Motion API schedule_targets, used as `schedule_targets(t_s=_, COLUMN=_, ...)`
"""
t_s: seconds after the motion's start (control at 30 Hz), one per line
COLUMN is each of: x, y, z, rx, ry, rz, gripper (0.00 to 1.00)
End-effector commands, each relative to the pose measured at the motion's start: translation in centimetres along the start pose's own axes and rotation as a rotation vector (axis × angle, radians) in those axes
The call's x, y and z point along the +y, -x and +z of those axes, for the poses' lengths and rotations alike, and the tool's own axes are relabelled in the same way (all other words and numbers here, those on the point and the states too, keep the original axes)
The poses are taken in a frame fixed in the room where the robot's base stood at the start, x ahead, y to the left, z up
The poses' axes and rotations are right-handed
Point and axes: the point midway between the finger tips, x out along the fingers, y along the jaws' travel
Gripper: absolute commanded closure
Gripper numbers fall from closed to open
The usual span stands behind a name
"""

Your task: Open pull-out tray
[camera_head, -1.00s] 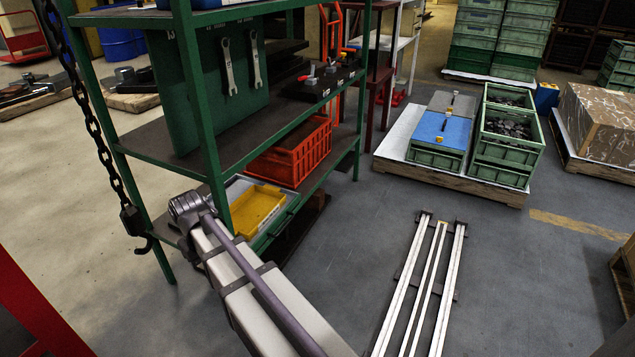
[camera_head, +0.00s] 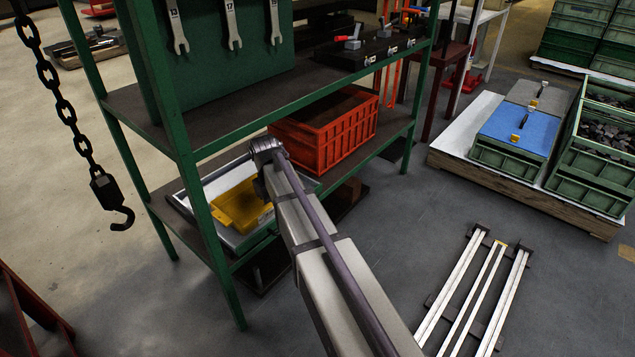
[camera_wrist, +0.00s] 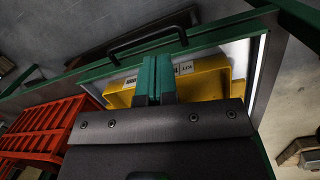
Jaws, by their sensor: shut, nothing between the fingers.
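The pull-out tray is a light grey, shallow tray (camera_head: 184,203) on the lower shelf of the green rack, with a yellow bin (camera_head: 236,207) in it. In the wrist view its pale inner side (camera_wrist: 262,70) shows at right, and a black bar handle (camera_wrist: 147,41) is on its green front edge. The yellow bin (camera_wrist: 207,82) with a white label lies behind my fingers there. My gripper (camera_wrist: 155,62) has teal fingers, closed together and empty. In the picture the fingertips are just below the handle; whether they touch anything I cannot tell. The head view hides the fingers behind my arm.
A red crate (camera_head: 325,132) stands beside the tray on the same shelf. A green rack post (camera_head: 205,220) rises near the tray. A chain hook (camera_head: 112,200) hangs at left. White rails (camera_head: 478,290) lie on the floor at right; floor between them and the rack is clear.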

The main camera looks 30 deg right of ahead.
Motion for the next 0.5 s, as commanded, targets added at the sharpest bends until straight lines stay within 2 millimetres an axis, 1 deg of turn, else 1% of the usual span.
schedule_targets(t_s=0.03, x=1.0, y=-0.2, z=-1.5, rx=-0.013, ry=0.010, rz=0.001, gripper=1.00)
schedule_targets(t_s=0.17, x=3.9, y=0.1, z=-4.2, rx=-0.055, ry=0.045, rz=0.007, gripper=1.00)
schedule_targets(t_s=0.27, x=6.6, y=0.2, z=-6.6, rx=-0.094, ry=0.076, rz=0.007, gripper=1.00)
schedule_targets(t_s=0.3, x=7.9, y=0.3, z=-7.8, rx=-0.111, ry=0.090, rz=0.008, gripper=1.00)
schedule_targets(t_s=0.37, x=10.0, y=0.4, z=-9.4, rx=-0.140, ry=0.112, rz=0.005, gripper=1.00)
schedule_targets(t_s=0.4, x=11.5, y=0.5, z=-10.5, rx=-0.160, ry=0.127, rz=0.003, gripper=1.00)
schedule_targets(t_s=0.47, x=13.7, y=0.6, z=-12.0, rx=-0.188, ry=0.150, rz=-0.001, gripper=1.00)
schedule_targets(t_s=0.5, x=15.1, y=0.6, z=-12.9, rx=-0.207, ry=0.164, rz=-0.006, gripper=1.00)
